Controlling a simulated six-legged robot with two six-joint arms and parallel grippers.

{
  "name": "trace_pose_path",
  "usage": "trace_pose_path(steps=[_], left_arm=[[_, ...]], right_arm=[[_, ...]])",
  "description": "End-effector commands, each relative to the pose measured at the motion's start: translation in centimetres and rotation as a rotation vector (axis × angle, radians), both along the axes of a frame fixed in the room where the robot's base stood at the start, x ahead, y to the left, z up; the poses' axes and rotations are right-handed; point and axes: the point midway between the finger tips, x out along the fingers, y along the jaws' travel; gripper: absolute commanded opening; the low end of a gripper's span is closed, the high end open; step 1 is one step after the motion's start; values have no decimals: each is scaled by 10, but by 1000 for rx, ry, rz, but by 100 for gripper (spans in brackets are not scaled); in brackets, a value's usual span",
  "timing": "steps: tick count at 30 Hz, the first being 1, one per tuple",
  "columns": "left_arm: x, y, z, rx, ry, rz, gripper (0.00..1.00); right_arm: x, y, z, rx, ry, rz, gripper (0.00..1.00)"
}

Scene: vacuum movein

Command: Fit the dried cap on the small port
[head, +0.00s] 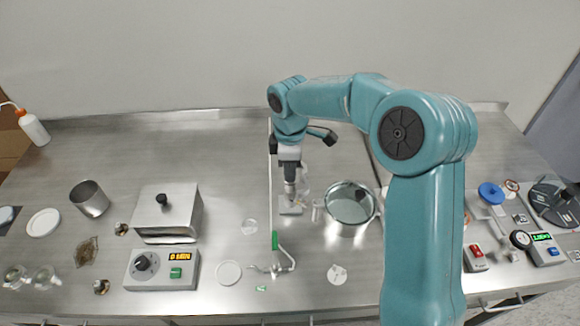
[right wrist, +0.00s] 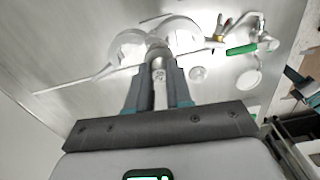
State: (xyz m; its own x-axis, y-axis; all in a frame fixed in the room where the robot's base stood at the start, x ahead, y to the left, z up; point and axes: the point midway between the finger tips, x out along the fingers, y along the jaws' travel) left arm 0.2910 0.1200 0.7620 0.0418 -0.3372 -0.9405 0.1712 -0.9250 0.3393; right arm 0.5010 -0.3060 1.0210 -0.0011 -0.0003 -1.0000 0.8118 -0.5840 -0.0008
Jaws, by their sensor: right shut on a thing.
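My right gripper (head: 290,188) points down over the middle of the bench. In the right wrist view its two fingers (right wrist: 159,88) are shut on a small grey cylindrical piece (right wrist: 159,60), which seems to be the cap. The fingers hide part of it. Below the gripper in the head view is a small pale block (head: 290,208); I cannot tell whether the held piece touches it. Glass tubing with a green handle (head: 275,241) lies just in front; the handle also shows in the right wrist view (right wrist: 242,49). I cannot make out the small port for certain. My left gripper is not in view.
A round steel vessel with a clear top (head: 350,206) and a small cylinder (head: 317,211) stand close right of the gripper. A steel box (head: 168,210), a control unit (head: 161,268) and a white disc (head: 228,273) are left.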

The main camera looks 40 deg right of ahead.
Motion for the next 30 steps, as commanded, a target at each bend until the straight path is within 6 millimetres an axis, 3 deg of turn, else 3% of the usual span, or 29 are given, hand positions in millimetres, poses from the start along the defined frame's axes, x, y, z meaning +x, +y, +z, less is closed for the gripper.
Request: trace_pose_path(steps=[11,12,14,15,25,30], left_arm=[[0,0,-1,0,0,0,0],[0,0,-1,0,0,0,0],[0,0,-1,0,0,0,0],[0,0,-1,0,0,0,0],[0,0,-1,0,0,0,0],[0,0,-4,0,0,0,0]], right_arm=[[0,0,-1,0,0,0,0],[0,0,-1,0,0,0,26],[0,0,-1,0,0,0,46],[0,0,-1,0,0,0,50],[0,0,3,0,-1,0,50],[1,0,31,-1,-7,-1,50]])
